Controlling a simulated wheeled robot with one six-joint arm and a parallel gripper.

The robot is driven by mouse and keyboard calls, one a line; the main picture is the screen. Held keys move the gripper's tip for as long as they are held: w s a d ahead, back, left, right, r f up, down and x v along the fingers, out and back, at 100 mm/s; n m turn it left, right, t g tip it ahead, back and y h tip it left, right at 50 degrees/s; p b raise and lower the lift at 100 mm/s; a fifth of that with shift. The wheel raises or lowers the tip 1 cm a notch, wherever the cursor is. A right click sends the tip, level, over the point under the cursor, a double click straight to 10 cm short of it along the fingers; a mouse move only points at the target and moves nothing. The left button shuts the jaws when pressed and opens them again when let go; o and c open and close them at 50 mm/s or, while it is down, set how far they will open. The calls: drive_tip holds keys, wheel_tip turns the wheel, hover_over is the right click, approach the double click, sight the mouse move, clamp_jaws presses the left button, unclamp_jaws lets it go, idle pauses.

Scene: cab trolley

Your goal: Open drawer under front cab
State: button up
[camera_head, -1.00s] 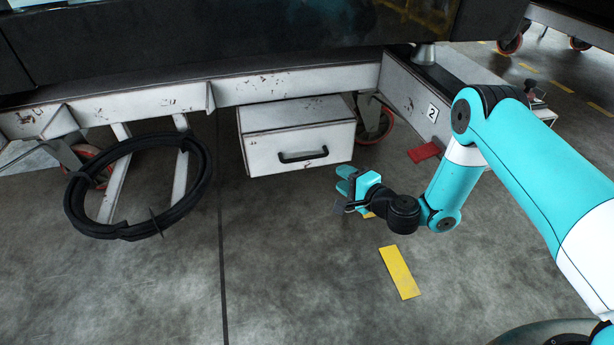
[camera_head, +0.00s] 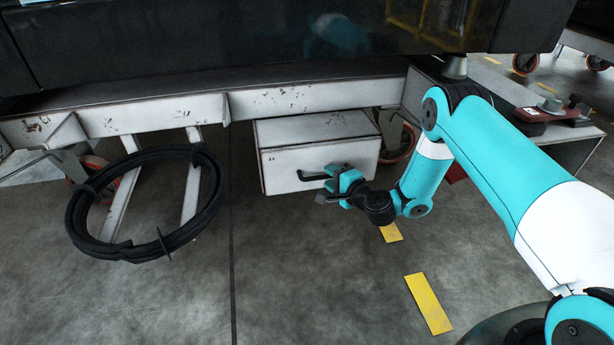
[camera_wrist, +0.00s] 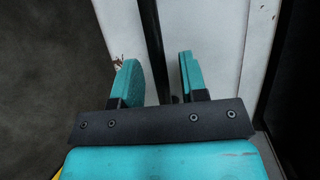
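The white drawer (camera_head: 290,160) hangs under the front cab and looks shut. Its black bar handle (camera_head: 310,176) shows left of my gripper (camera_head: 334,182), which covers the handle's right part. In the wrist view, the two teal fingers of my gripper (camera_wrist: 157,80) stand apart in front of the white drawer front (camera_wrist: 222,45). The dark handle (camera_wrist: 153,40) runs upright between them, with gaps on both sides. The fingers do not appear to clamp it. How deep the handle sits between the fingers is hard to tell.
A black ring (camera_head: 75,215) hangs on the left of the trolley frame (camera_head: 290,98). An orange-rimmed caster wheel (camera_head: 400,142) stands behind the drawer's right side. Yellow floor marks (camera_head: 428,304) lie on the right. The floor in front of the drawer is clear.

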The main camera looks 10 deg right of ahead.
drive_tip(key=shift+w+a, duration=0.2)
drive_tip(key=shift+w, duration=0.25)
drive_tip(key=shift+a, duration=0.15)
drive_tip(key=shift+a, duration=0.15)
drive_tip(key=shift+a, duration=0.1)
clamp_jaws()
